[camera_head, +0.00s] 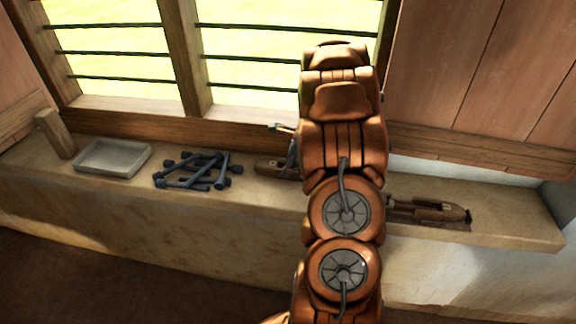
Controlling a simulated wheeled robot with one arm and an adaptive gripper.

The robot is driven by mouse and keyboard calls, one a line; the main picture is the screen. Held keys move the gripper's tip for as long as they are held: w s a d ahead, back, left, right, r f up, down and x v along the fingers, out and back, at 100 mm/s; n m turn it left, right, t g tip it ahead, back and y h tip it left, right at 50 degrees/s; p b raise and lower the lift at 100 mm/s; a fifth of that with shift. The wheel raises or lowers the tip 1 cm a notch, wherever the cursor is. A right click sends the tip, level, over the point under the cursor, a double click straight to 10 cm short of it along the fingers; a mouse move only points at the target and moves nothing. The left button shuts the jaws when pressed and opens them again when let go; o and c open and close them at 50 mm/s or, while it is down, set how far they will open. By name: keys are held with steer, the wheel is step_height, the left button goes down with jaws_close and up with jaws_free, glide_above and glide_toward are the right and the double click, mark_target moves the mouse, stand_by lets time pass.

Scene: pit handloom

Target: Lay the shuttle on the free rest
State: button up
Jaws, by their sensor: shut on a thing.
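A brown wooden shuttle (268,167) shows its pointed left end just left of my arm, at the sill. The rest of it is hidden behind the arm. My gripper (291,163) is mostly hidden by my own arm; a grey finger part shows at the arm's left edge, shut on this shuttle. I cannot tell whether the shuttle touches the sill. Another wooden shuttle (432,208) lies right of my arm on a dark rest (458,225). No free rest can be made out; the arm covers the sill's middle.
The stone sill (520,222) runs below the barred window. A grey tray (112,157), a wooden block (55,134) and a heap of dark blue pegs (195,172) stand at its left. The sill's right end is bare.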

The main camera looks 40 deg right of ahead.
steer(key=o, duration=1.4)
steer(key=shift+f, duration=0.1)
steer(key=shift+b+v, duration=0.3)
steer(key=shift+v, duration=5.8)
